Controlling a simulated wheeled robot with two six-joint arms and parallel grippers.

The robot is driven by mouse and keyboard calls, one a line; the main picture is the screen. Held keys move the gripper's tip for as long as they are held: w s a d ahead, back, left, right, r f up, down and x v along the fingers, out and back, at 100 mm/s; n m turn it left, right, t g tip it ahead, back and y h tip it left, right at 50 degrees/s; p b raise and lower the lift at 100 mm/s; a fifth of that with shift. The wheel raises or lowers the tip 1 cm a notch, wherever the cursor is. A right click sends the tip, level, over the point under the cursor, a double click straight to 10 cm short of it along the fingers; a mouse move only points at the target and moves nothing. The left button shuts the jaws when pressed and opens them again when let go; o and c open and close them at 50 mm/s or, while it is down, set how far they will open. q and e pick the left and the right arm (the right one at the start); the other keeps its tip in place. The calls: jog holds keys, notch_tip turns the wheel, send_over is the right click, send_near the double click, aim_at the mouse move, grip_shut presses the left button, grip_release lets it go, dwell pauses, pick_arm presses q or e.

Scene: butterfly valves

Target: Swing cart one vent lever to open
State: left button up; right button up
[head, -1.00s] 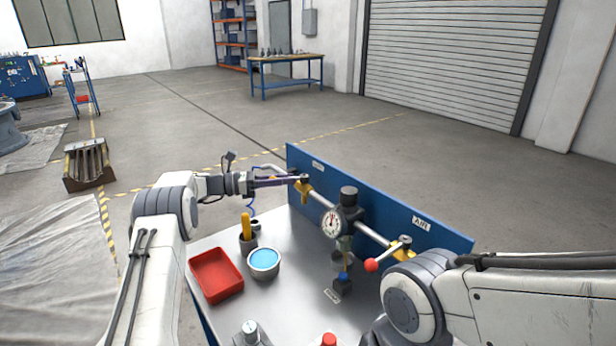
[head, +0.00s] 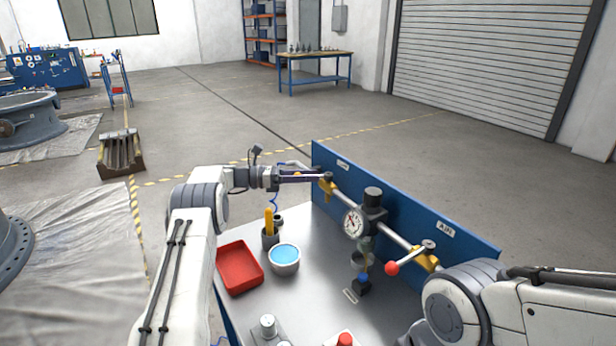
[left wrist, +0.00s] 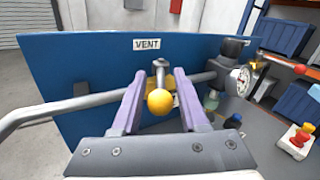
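The vent lever's yellow ball (left wrist: 160,102) sits between my left gripper's purple-lined fingers (left wrist: 160,98) in the left wrist view. Narrow gaps seem to show beside the ball, so the fingers look open around it. The lever's short metal arm runs back to a pivot on the pipe, below the VENT label (left wrist: 147,44). In the head view, my left gripper (head: 303,177) is at the pipe's far left end, by a yellow valve body (head: 327,188), and mostly hides the lever. My right arm enters at lower right; its gripper is out of view.
The blue panel (head: 400,207) stands behind the pipe. A gauge (head: 354,223) is mid-pipe, and a red-ball lever (head: 392,268) is near the AIR label (head: 446,228). A red tray (head: 239,267), blue-filled bowl (head: 284,259) and holder with a yellow handle (head: 269,225) stand on the cart top.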

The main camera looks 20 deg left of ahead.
pick_arm(q)
jog(key=b+v, duration=0.1)
jog(key=v, duration=0.9)
jog(key=shift+a+b, duration=0.25)
jog(key=shift+b, duration=0.1)
